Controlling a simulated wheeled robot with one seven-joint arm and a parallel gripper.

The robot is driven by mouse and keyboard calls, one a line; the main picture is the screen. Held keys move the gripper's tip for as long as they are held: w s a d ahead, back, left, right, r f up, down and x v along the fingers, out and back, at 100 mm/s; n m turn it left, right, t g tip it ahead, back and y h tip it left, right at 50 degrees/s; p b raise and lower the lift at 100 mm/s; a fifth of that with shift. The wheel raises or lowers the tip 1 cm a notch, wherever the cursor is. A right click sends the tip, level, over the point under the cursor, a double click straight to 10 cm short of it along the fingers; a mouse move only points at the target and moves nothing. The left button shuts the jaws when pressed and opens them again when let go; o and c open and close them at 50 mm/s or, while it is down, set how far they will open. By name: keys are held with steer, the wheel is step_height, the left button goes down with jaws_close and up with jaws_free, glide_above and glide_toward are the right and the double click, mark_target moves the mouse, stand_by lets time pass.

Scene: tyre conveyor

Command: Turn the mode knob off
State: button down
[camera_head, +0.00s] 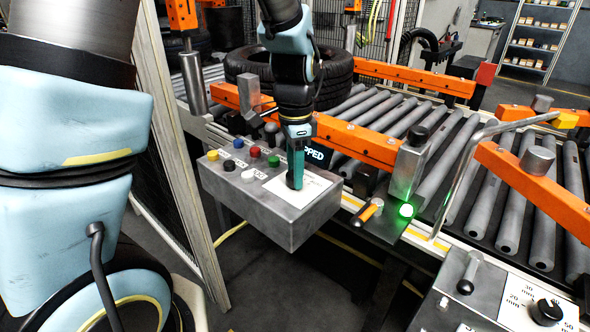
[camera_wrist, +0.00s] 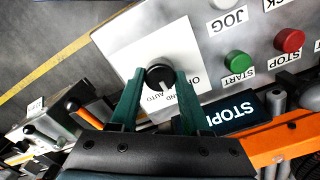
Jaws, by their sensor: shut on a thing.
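The mode knob (camera_wrist: 160,77) is a round black knob with a white pointer, on a white label plate (camera_wrist: 130,40) of the control box. The pointer faces down in the wrist view, towards the AUTO and HAND lettering; I cannot tell exactly which mark it meets. The OFF lettering is partly hidden at the right. My gripper's (camera_wrist: 160,75) two green fingers are shut on the knob, one on each side. In the head view my gripper (camera_head: 295,187) points down onto the box's label plate (camera_head: 320,186) and hides the knob.
The grey control box (camera_head: 290,230) also carries a red button (camera_head: 273,160), a green button (camera_head: 254,151) and others. A STOPPED sign (camera_wrist: 227,110) stands close behind. A roller conveyor (camera_head: 400,120) with orange rails and a tyre (camera_head: 335,80) lies beyond.

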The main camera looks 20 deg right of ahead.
steer(key=n+p, duration=0.1)
steer(key=n, duration=0.3)
steer(key=shift+r, duration=0.1)
steer(key=shift+w+n+p, duration=0.1)
steer(key=shift+n+p, duration=0.6)
steer(key=shift+n, duration=1.6)
steer(key=shift+c, duration=1.8)
jaws_free()
step_height(320, 180, up, 11)
steer(key=b, duration=0.1)
steer(key=shift+f, duration=0.2)
